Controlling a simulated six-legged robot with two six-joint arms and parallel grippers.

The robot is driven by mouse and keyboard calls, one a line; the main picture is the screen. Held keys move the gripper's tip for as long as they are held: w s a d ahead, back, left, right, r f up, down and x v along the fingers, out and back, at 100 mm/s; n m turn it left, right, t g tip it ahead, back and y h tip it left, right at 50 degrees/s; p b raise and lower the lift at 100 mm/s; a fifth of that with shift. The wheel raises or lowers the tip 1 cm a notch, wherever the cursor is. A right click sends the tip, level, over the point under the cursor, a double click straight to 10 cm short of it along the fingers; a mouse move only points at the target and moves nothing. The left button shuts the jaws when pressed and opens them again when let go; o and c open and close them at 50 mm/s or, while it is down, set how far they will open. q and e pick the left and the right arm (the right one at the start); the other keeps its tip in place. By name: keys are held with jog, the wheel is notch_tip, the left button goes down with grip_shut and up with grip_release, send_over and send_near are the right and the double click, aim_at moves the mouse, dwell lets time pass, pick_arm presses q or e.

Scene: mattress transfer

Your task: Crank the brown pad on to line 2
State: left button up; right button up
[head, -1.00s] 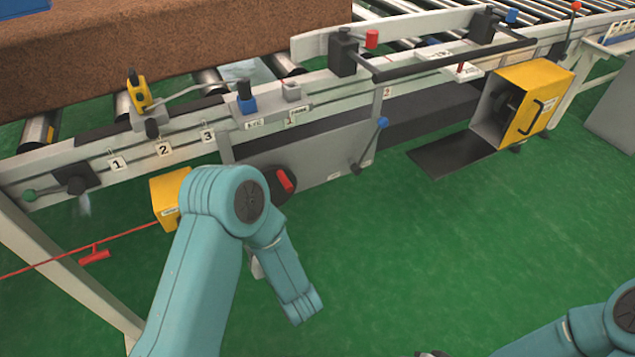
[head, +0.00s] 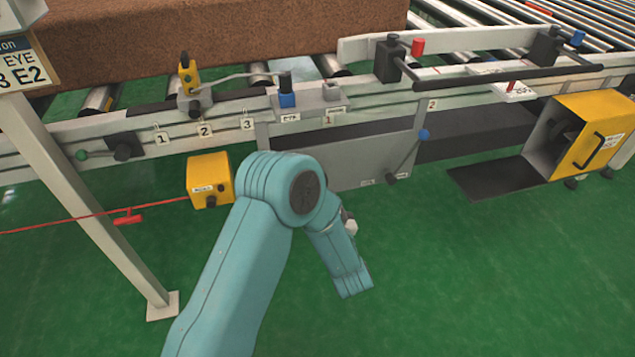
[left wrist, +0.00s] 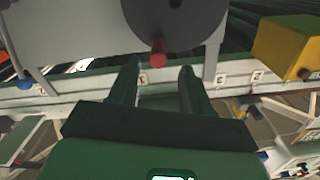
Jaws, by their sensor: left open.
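The brown pad (head: 200,40) lies on the rollers at the back left. Number tags 1 (head: 162,138), 2 (head: 205,130) and 3 (head: 248,124) hang on the front rail. A further 2 tag (head: 432,104) is farther right. My left arm hides the crank in the head view. In the left wrist view, the dark crank disc (left wrist: 175,15) carries a red handle (left wrist: 158,52). My left gripper (left wrist: 158,72) is open, its fingers on either side of the handle's end in the picture; contact is unclear. My right gripper is out of view.
A yellow box (head: 209,180) with a red cord (head: 60,225) is left of my arm. A blue-knobbed lever (head: 423,134) is to the right, then a yellow cabinet (head: 590,135) with a black flap. A white post (head: 90,200) stands at left. Green floor is clear in front.

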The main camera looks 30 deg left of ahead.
pick_arm(q)
jog(key=b+x, duration=0.1)
jog(key=x, duration=0.6)
jog(key=shift+w+a, duration=0.1)
jog(key=shift+w, duration=0.15)
grip_shut()
